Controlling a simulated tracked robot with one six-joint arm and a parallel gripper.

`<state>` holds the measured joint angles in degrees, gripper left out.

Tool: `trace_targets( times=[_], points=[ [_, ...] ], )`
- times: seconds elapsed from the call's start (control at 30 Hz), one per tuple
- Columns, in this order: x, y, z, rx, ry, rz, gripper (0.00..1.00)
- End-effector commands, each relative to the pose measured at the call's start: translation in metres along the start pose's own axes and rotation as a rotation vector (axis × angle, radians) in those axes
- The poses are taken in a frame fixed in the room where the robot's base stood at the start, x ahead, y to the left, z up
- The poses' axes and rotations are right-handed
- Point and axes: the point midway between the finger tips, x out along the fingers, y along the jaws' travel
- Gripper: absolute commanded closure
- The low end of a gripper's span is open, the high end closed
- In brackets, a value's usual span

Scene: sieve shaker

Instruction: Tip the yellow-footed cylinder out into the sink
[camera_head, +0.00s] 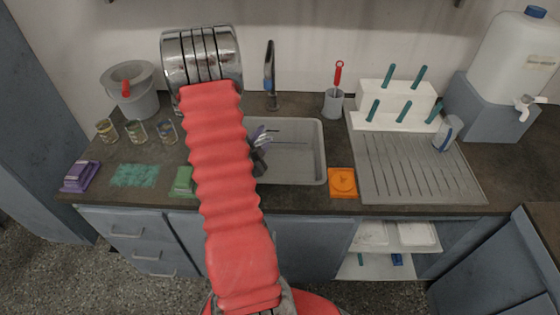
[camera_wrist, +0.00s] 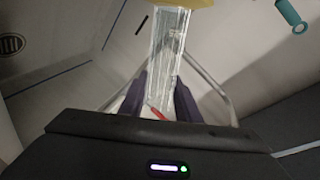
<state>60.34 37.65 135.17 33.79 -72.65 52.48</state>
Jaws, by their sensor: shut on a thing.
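A clear cylinder (camera_wrist: 168,50) with a yellow foot (camera_wrist: 185,2) fills the middle of the wrist view, its foot toward the top edge. My gripper (camera_wrist: 160,92) is shut around its clear body, with a dark purple finger on each side. A small red piece (camera_wrist: 157,113) shows at the cylinder's near end; I cannot tell what it is. In the head view my gripper (camera_head: 260,147) is over the left part of the grey sink (camera_head: 318,155), partly hidden by my red-sleeved arm. The cylinder's yellow foot cannot be made out there, and its contents are unclear.
The tap (camera_head: 270,75) stands behind the sink. A ridged draining board (camera_head: 415,170), a white peg rack (camera_head: 395,122) with teal pegs and an orange block (camera_head: 343,182) are to the right. Jars (camera_head: 136,132), a grey bucket (camera_head: 145,100) and a green block (camera_head: 183,181) are left.

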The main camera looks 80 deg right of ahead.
Motion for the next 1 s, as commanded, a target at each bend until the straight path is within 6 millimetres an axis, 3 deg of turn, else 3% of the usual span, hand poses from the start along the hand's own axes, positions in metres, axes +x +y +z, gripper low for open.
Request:
trace_targets(
  times=[1.0],
  points=[
    [0.0009, 0.004, 0.0022, 0.134, -0.033, -0.001, 1.0]
  ],
)
